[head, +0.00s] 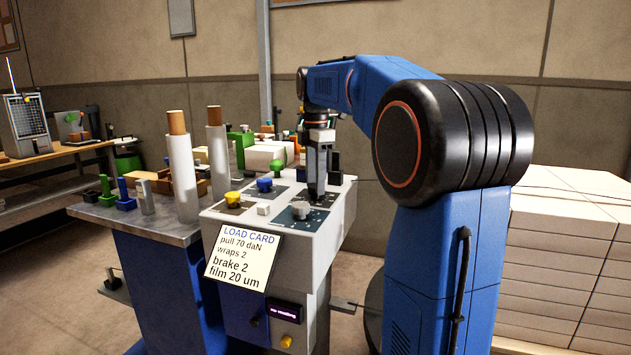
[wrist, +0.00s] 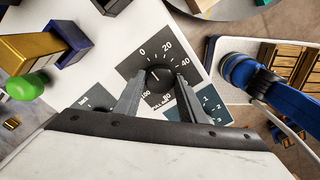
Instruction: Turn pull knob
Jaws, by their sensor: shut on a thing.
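The pull knob (wrist: 159,78) is a round black knob on a dark dial plate (wrist: 136,62) in the wrist view. Its scale shows 0, 20, 40, 80 and 100. My gripper (wrist: 160,84) has one finger on each side of the knob, closed on it. In the head view my gripper (head: 316,196) points straight down onto the top of the grey control box (head: 235,222) and hides the knob. The knob's exact pointer reading is too small to tell. The load card (head: 241,257) on the box front reads pull 70 daN, wraps 2, brake 2, film 20 um.
A yellow knob (head: 233,198), a blue knob (head: 264,185) and a grey knob (head: 301,209) sit on the same panel. A small display (head: 284,311) is on the box front. Two tall white rolls (head: 182,178) stand at left. Stacked reams (head: 570,255) are at right.

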